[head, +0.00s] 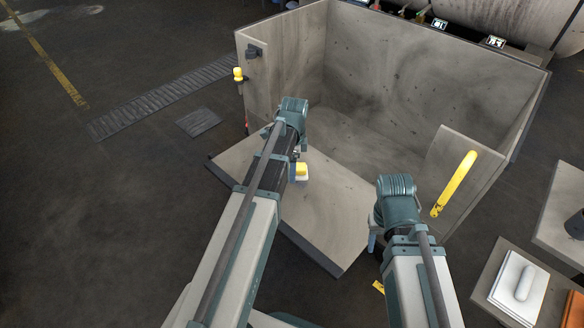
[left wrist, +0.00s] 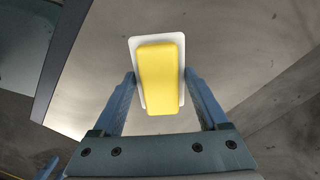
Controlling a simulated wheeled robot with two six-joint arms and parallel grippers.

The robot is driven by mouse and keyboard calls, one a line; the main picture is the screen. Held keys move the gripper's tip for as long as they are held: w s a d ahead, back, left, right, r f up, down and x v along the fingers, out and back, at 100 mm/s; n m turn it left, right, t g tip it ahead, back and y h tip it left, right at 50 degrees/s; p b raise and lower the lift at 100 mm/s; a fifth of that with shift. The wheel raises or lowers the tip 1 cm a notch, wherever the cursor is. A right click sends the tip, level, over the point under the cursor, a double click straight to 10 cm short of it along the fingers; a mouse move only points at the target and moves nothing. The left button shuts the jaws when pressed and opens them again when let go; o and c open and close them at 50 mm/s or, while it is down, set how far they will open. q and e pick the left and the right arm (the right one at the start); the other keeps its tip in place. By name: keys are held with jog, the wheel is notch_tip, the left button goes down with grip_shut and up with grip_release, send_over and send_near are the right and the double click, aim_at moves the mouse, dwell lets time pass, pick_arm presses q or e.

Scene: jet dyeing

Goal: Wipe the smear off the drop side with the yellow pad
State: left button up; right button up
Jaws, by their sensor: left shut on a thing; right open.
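The yellow pad (head: 302,171) is a yellow block on a white base. My left gripper (left wrist: 160,82) is shut on it, with one finger along each side of the pad (left wrist: 160,70). The drop side (head: 325,215) is the grey panel folded down at the open front of the large bin. The pad is over this panel, and the panel also shows behind it in the left wrist view (left wrist: 225,40). I cannot tell whether the pad touches it. I cannot pick out a distinct smear; my left arm hides part of the panel. My right gripper (head: 373,238) is open, mostly hidden behind its wrist.
The grey bin (head: 415,85) has tall walls behind the panel. A yellow handle (head: 454,183) is on its right front wall, close to my right wrist. A white block with a grip (head: 520,280) lies on a board at lower right.

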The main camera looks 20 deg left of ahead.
pick_arm(q)
jog(key=shift+r+p, duration=0.35)
jog(key=shift+r, duration=0.35)
notch_tip(320, 180, up, 3)
jog(key=p, duration=0.3)
jog(key=shift+w, duration=0.1)
